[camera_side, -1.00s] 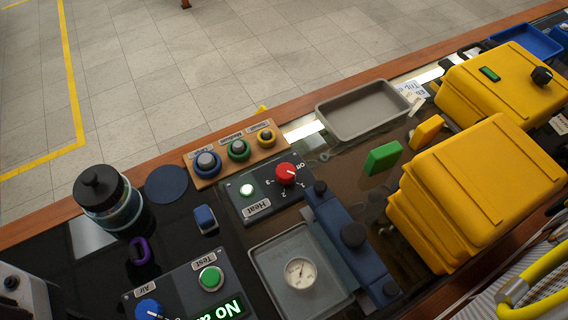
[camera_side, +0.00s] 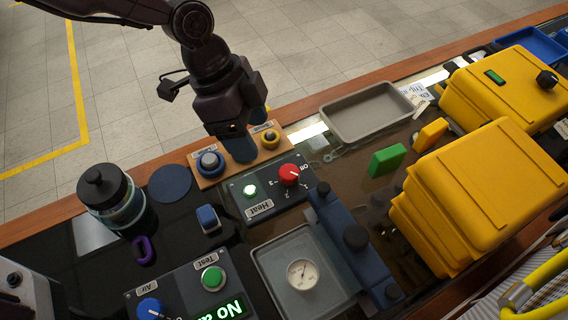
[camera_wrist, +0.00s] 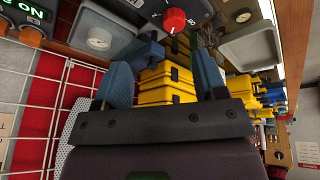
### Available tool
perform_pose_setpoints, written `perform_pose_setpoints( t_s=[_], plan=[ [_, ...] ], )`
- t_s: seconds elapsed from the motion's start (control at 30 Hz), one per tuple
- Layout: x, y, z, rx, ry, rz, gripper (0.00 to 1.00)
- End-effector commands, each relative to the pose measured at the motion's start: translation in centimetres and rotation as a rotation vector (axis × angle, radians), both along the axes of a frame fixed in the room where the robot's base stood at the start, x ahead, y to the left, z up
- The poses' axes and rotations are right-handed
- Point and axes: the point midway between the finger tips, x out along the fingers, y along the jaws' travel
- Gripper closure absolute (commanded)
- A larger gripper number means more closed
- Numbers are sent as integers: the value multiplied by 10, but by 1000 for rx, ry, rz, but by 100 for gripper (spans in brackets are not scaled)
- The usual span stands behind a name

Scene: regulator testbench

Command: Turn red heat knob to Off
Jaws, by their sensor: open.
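The red heat knob (camera_side: 289,175) sits on the dark Heat panel (camera_side: 268,208), with upside-down "Off" and number labels around it. Its white mark points roughly right in the side view; I cannot tell its exact setting. The knob also shows there (camera_wrist: 175,20), beyond the fingers at the top.
The wooden button block (camera_side: 211,184) lies under my gripper, which hides its middle button. A blue clamp-like fixture (camera_side: 335,215) and a gauge tray (camera_side: 262,262) adjoin the panel. A grey tray (camera_side: 326,112), a green block (camera_side: 387,160) and yellow cases (camera_side: 490,190) stand to the right.

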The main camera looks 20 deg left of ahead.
Motion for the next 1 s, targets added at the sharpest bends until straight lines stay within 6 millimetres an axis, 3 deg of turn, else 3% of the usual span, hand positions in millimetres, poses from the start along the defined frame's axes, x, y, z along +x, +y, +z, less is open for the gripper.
perform_pose_setpoints(
  t_s=[0.07, 0.27, 0.8, 1.0],
  plan=[
    [15, -5, 13, -30, -74, -54, 35],
    [15, -7, 8, -33, -108, -126, 35],
    [15, -45, -84, -31, -106, -124, 35],
    [16, -53, -103, -32, -108, -123, 35]
  ],
)
